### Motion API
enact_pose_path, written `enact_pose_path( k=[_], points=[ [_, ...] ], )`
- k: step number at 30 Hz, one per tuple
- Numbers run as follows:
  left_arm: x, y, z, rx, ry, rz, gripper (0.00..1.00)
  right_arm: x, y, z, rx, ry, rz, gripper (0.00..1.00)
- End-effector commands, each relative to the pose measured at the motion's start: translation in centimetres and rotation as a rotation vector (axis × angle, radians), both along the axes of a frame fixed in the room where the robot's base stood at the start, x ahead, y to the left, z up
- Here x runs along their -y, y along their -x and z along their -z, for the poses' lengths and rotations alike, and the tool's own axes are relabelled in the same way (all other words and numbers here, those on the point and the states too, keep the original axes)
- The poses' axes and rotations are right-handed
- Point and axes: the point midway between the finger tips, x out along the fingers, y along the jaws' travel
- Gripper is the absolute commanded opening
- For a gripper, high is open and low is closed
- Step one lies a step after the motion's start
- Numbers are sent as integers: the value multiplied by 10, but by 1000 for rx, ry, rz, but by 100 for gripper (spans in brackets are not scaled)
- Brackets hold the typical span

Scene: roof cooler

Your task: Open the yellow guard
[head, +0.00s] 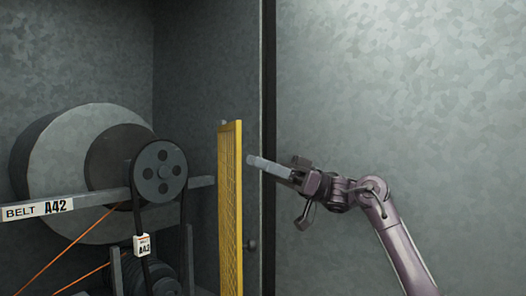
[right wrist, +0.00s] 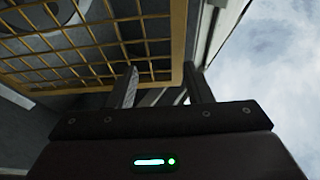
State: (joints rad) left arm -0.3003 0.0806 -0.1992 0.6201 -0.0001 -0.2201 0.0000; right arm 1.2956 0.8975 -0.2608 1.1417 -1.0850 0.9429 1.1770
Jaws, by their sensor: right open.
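The yellow guard (head: 231,205) is a mesh panel in a yellow frame. In the head view it stands upright and almost edge-on, right of the belt drive, swung out from it. My right gripper (head: 258,163) is just right of the guard's upper part, its fingers pointing left toward it. In the right wrist view the fingers (right wrist: 160,88) are apart, with the guard's mesh (right wrist: 110,45) behind them and its frame edge appearing between them. I cannot tell whether they touch it. My left gripper is not in view.
A belt drive with a pulley (head: 159,171) and a round blower housing (head: 75,155) fill the left. A small dark knob (head: 250,244) shows beside the guard. A grey metal panel (head: 400,80) stands behind my right arm. Room to the right is free.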

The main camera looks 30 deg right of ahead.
Motion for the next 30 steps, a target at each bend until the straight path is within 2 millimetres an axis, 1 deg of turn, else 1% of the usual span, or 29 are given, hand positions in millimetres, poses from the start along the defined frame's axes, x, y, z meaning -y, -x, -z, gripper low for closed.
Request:
enact_pose_path(
  k=[1,6,9,17,20,27,28,30],
  points=[
    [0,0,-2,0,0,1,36,0,0,-10,2,0,1,46],
    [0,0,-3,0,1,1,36,0,0,-25,0,0,0,46],
    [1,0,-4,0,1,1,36,0,0,-28,-1,1,0,46],
    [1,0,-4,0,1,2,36,0,0,-28,-2,0,-1,46],
    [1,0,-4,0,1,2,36,0,0,-28,-1,1,0,34],
    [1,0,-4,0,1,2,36,0,0,-28,-1,0,1,2],
    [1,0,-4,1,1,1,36,0,-1,-28,-1,0,1,0],
    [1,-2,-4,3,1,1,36,0,-2,-27,-2,-1,2,0]
  ],
)
